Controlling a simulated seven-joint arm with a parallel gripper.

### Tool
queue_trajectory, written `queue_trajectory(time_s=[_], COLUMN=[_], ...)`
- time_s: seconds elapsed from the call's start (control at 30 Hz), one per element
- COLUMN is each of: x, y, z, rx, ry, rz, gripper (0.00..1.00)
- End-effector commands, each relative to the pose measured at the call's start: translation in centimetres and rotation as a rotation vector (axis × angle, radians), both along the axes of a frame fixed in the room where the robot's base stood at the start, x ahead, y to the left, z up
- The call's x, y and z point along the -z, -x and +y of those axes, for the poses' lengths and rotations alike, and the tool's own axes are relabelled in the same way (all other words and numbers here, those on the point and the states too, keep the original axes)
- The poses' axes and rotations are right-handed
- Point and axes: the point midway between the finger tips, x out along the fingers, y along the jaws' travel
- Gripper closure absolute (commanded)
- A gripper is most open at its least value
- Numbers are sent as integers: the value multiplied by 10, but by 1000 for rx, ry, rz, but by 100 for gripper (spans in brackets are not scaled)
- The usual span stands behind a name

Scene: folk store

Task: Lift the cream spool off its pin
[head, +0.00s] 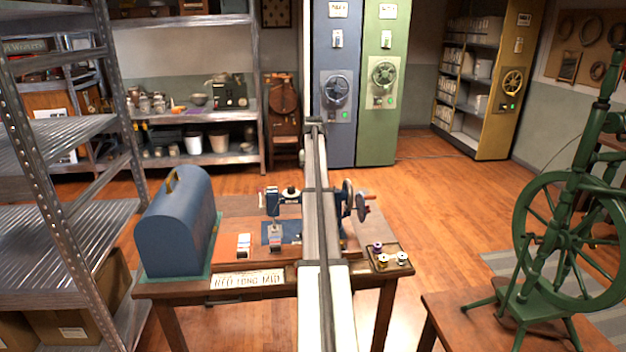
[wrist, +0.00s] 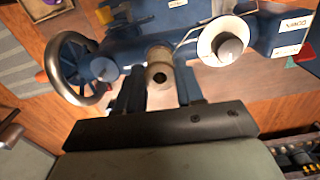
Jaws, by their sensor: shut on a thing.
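In the wrist view the cream spool (wrist: 160,74) is seen from its end, with a dark hole in its middle. My gripper (wrist: 160,88) is shut on it, one dark finger on each side. The spool is at the blue sewing machine (wrist: 125,62), which also shows in the head view (head: 284,203). I cannot tell whether the spool is still around its pin; the pin is not clearly visible. In the head view my arm hides the gripper and the spool.
The machine's handwheel (wrist: 78,70) is close left of my gripper. A white disc with a grey knob (wrist: 222,42) is close right. In the head view, a tray (head: 384,268) of spools and a blue domed cover (head: 178,225) share the table.

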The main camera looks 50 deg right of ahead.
Motion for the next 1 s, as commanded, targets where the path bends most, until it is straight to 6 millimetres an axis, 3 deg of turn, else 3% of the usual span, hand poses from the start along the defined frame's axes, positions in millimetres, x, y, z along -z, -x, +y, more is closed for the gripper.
queue_trajectory(time_s=[0.37,1.0], x=[-4,-34], y=[0,0], z=[0,0], rx=[0,0], ry=[1,1], rz=[-1,-1], gripper=[78,78])
